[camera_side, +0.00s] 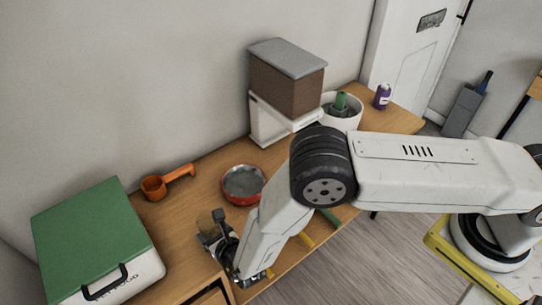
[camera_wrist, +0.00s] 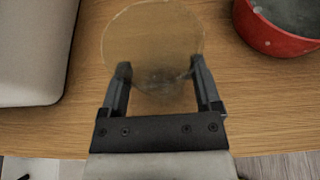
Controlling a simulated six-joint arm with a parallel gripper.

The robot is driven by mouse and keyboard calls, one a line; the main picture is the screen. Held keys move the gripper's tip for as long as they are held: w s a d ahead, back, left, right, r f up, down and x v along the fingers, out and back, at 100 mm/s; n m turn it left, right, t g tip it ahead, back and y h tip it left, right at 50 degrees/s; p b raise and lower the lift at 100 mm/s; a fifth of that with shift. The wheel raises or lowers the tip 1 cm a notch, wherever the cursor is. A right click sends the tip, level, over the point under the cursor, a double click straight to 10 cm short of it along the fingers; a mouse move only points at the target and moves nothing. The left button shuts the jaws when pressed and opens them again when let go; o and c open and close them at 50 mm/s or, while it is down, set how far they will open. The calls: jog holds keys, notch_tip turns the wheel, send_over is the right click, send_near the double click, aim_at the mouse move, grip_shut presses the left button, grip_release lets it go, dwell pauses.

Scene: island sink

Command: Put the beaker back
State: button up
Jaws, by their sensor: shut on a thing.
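In the wrist view a see-through amber round vessel, which looks to be the beaker (camera_wrist: 152,40), sits between the fingers of my gripper (camera_wrist: 163,85). The fingers press on its near sides, and its rim faces the camera. The wood table shows through it. In the side view my gripper (camera_side: 218,238) is low at the table's front edge, between the green-lidded box and the red bowl.
A white box with a green lid (camera_side: 92,240) stands at left. An orange scoop (camera_side: 153,188) lies behind my gripper. A red bowl (camera_side: 243,183) is close at right. A brown-and-white dispenser (camera_side: 287,85), a white pot (camera_side: 345,118) and a purple can (camera_side: 382,97) stand farther back.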

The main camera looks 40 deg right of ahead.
jog(key=shift+f, duration=0.5)
jog(key=shift+f, duration=0.15)
jog(key=o, duration=1.1)
jog(key=shift+s+r, duration=0.35)
jog(key=shift+s, duration=0.2)
jog(key=v, duration=1.1)
